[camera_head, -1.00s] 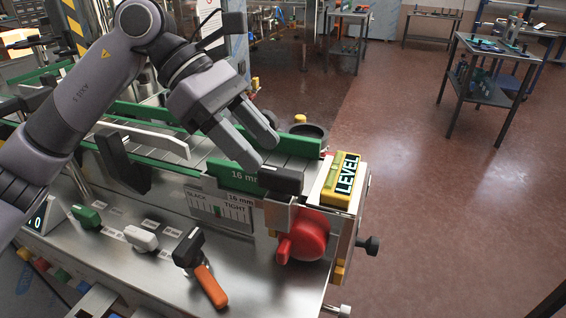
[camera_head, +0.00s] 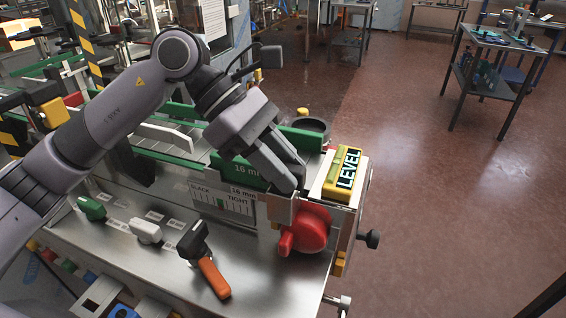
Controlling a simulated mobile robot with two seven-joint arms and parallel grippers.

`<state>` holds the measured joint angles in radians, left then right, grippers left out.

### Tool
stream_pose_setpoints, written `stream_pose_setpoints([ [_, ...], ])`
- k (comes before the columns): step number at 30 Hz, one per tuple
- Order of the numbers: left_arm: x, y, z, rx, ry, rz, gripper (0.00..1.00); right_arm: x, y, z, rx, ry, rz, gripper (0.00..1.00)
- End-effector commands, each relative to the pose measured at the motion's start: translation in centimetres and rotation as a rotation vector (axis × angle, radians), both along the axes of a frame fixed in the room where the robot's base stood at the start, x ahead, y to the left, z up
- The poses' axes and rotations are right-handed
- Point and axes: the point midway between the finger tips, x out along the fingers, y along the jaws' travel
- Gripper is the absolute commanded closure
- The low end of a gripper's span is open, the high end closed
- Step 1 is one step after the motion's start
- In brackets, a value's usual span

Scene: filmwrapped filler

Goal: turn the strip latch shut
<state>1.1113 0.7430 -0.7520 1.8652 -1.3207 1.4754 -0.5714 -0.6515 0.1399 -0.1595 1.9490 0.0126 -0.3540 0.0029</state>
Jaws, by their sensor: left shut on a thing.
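The green strip (camera_head: 236,170) marked 16 mm runs along the near side of the conveyor. The dark strip latch (camera_head: 299,187) is at its right end, above a metal bracket, and is mostly hidden by the fingers. My left gripper (camera_head: 292,182) reaches down from the upper left and is shut on the latch. The latch's exact angle cannot be told. My right gripper is not in view.
A red knob (camera_head: 311,230) sits just below the latch. A yellow LEVEL block (camera_head: 342,175) stands close on its right. A black lever with an orange handle (camera_head: 213,278) and a SLACK/TIGHT scale (camera_head: 221,200) are at the front. Open floor lies to the right.

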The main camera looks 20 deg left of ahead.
Motion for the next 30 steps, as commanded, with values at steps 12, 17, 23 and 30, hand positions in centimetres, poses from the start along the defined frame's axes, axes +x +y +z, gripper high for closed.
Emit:
stream_pose_setpoints([
  [12, 0.1, 0.0, -0.1, 0.000, 0.000, -0.139, 1.00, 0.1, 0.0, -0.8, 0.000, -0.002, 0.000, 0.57],
  [17, 0.1, -0.1, -0.1, -0.001, 0.001, -0.272, 1.00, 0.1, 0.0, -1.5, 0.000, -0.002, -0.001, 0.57],
  [23, 0.1, -0.1, 0.0, -0.002, 0.001, -0.462, 1.00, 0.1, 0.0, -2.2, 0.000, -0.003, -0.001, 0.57],
  [30, 0.1, 0.0, 0.3, 0.001, 0.001, -0.689, 1.00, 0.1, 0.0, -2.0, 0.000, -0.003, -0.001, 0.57],
])
